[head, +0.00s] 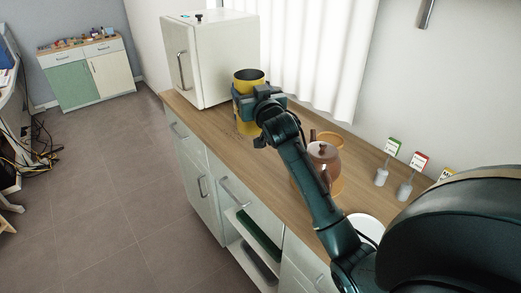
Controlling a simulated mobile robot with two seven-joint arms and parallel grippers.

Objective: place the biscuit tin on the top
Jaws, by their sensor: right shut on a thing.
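A yellow cylinder with a dark top, which I take as the biscuit tin (246,80), stands upright at the far end of the wooden counter top (215,125), just right of the white fridge. My right gripper (258,99) is shut on the tin from the near side and hides part of it. I cannot tell whether the tin's base touches the counter. My left gripper is not in view.
The small white fridge (212,60) stands on the counter with small items on its roof. A brown teapot (323,158), small signs on stands (381,177) and a white plate (368,226) are along the counter. A low cabinet (88,72) stands far left.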

